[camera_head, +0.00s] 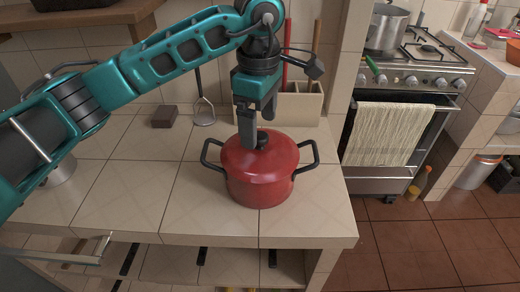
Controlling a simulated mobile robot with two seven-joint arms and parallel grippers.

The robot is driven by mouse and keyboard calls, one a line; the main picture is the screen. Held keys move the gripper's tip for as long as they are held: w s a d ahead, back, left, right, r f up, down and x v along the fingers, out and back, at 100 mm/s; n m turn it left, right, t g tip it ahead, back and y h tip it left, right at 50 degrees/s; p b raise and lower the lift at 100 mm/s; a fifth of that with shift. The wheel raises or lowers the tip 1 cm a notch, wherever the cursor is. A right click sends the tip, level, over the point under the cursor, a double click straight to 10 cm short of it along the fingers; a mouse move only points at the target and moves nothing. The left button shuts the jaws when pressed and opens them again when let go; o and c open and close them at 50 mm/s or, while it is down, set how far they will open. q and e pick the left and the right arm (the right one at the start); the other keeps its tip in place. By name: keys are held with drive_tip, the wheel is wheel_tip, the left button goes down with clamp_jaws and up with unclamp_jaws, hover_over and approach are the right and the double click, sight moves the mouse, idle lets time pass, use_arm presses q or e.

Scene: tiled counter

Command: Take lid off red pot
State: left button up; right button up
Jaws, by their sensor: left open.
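The red pot (258,190) stands upright on the tiled counter, with a dark handle on each side. Its red lid (272,160) sits on top of it. The lid's black knob (263,138) is partly hidden by my left gripper. My left gripper (253,138) points down at the knob from above, with its fingers right by it. It is open, and I cannot tell whether a finger touches the knob. My right gripper is not in view.
A utensil holder (298,108) stands behind the pot. A dark block (164,116) and a ladle (203,112) are at the back left. The counter (120,190) is clear left of the pot. A stove (410,75) with a hanging towel (388,135) stands at the right.

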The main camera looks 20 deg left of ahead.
sight(259, 135)
use_arm(q)
wheel_tip(259, 135, down, 4)
drive_tip(key=shift+f, duration=0.1)
drive_tip(key=c, duration=1.5)
